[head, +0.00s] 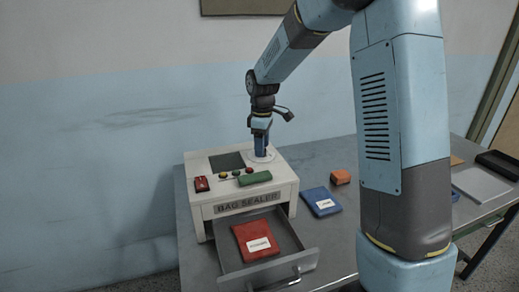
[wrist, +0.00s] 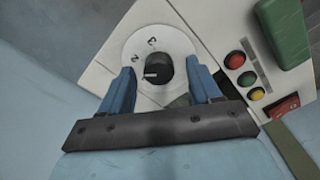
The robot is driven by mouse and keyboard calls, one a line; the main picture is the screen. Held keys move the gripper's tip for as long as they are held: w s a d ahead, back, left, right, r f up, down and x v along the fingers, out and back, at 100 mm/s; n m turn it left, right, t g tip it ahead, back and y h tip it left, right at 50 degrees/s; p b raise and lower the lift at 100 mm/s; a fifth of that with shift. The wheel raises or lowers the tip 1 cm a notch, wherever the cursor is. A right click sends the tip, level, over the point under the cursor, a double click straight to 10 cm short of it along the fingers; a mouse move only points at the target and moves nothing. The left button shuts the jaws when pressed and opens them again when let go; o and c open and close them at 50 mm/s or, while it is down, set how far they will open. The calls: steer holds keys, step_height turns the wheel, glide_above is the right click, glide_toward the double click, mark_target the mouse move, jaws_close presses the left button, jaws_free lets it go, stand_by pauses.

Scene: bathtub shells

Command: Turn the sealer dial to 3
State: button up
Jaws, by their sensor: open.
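The bag sealer (head: 240,210) is a cream box on the table. Its dial, a dark round knob (wrist: 160,66), sits on a white disc (wrist: 178,43) with printed numbers; a 2 and a 3 seem to show at the disc's upper left. A short pale mark lies at the knob's left side in the wrist view. My gripper (head: 262,150) points down over the disc (head: 270,157). In the wrist view my open gripper (wrist: 162,76) has its blue fingers on either side of the knob, with gaps; contact does not show. In the head view the fingers hide the knob.
Red, yellow and green buttons (wrist: 247,79), a red switch (head: 201,184) and a green block (head: 255,178) are on the sealer top. The open drawer (head: 310,250) holds a red packet (head: 255,241).

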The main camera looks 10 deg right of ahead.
step_height(320, 180, up, 12)
steer(key=shift+r, duration=0.15)
stand_by(0.3)
